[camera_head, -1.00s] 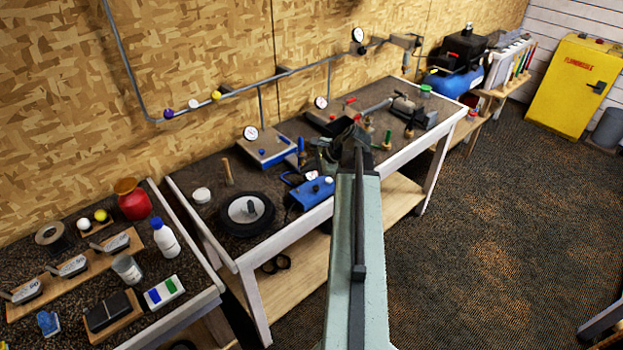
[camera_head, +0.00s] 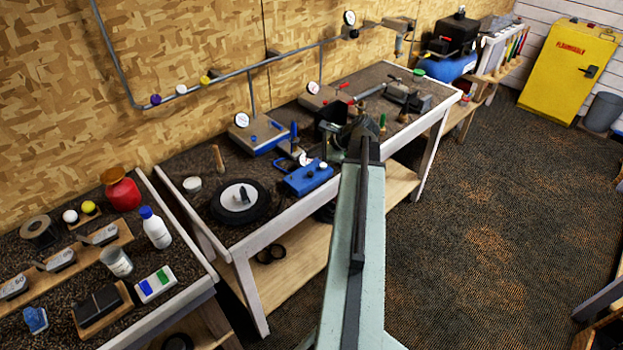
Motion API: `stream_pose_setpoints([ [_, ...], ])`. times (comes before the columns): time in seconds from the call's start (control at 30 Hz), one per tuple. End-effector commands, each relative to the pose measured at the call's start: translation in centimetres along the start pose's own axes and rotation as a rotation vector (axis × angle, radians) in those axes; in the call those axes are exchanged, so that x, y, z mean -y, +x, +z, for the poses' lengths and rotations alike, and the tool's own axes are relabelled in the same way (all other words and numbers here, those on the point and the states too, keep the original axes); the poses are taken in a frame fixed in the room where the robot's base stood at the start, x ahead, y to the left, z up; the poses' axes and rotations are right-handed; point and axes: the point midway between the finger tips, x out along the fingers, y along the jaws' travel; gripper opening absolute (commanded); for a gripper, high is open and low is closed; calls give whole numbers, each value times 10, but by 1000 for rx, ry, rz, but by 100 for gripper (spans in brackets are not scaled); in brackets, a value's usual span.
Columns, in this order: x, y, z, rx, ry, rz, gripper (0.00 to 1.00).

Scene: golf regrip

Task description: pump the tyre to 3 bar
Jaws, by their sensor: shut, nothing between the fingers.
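The small black tyre (camera_head: 222,216) with a white hub lies flat on the middle workbench, near its front left corner. A dark valve-like piece stands on its hub. A blue box (camera_head: 305,179) with a white knob sits just right of the tyre, apart from it. A small round gauge (camera_head: 305,159) shows behind the box; its reading is too small to tell. My gripper (camera_head: 335,122) is dark, shut and empty, beyond the end of my pale green arm. It is above the bench, right of the blue box and well apart from the tyre. My arm partly hides it.
A gauge block (camera_head: 257,137) stands behind the blue box. Another gauge unit (camera_head: 318,99) and several tools stand farther right. The left bench (camera_head: 75,279) holds a white bottle (camera_head: 155,230) and a red pot (camera_head: 121,190).

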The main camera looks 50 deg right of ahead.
Motion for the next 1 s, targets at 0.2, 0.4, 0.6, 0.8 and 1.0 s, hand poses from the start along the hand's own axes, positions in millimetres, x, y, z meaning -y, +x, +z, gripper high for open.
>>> stream_pose_setpoints([
  [0.2, -21, 29, -21, 0, 0, 0, 0],
  [0.4, -27, 37, -28, -1, 0, 0, 0],
  [0.6, -26, 35, -27, -1, 1, -1, 0],
  [0.8, -26, 35, -27, -1, 1, -1, 0],
  [1.0, -26, 35, -27, -1, 1, -1, 0],
])
